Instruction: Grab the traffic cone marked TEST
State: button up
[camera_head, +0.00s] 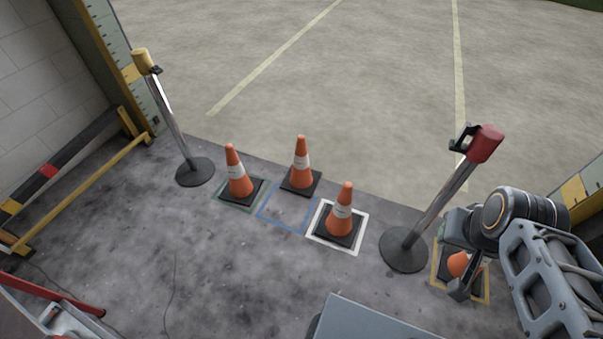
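A fourth cone (458,263) is at the right, largely hidden by my gripper (458,262). The bands bear small marks too small to read, so I cannot tell which cone is marked TEST. My gripper is over the fourth cone, with orange showing between its grey parts. I cannot tell whether it touches or grips that cone.
Floor outlines are green (221,201), blue (286,226), white (362,226) and yellow (487,286). A yellow-topped post (170,120) stands left and a red-topped post (435,210) stands right, close to my arm. A yellow rail (85,190) lines the left wall. The floor at front left is mostly clear.

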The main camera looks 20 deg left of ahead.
aim_at(300, 180)
jog(key=u, duration=2)
jog(key=i, duration=3)
jog(key=z, duration=2)
